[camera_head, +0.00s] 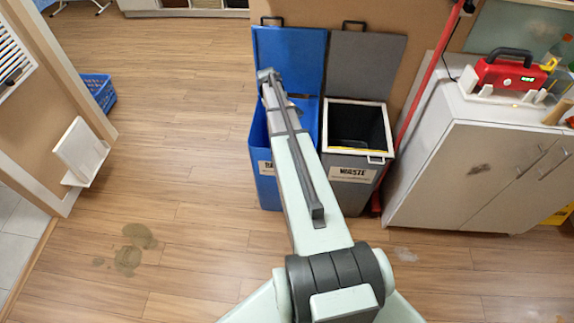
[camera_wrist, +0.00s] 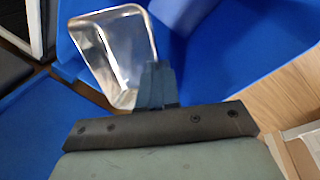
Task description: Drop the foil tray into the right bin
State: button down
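The foil tray (camera_wrist: 113,48) is a shiny silver open container, tilted, in the upper left of the wrist view. My gripper (camera_wrist: 157,84) is shut on its near right edge and holds it up. The right bin (camera_head: 334,165) is grey, labelled WASTE, with a pale frame around its dark open mouth and its grey lid (camera_head: 362,65) raised. The left bin (camera_head: 268,190) is blue, also with its lid (camera_head: 285,55) up. In the head view my arm reaches over the blue bin; the gripper and tray cannot be made out there. Blue surfaces surround the tray in the wrist view.
A grey cabinet (camera_head: 470,165) stands right of the bins, with a red toolbox-like device (camera_head: 507,72) on top. A red pole (camera_head: 425,90) leans between them. A wet stain (camera_head: 130,250) marks the wooden floor at left. A blue basket (camera_head: 98,92) lies far left.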

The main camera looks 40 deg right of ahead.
jog(key=x, duration=0.2)
jog(key=shift+a+f, duration=0.2)
jog(key=shift+f, duration=0.25)
jog(key=c, duration=1.3)
grip_release()
jog(key=v, duration=1.4)
jog(key=shift+f, duration=0.1)
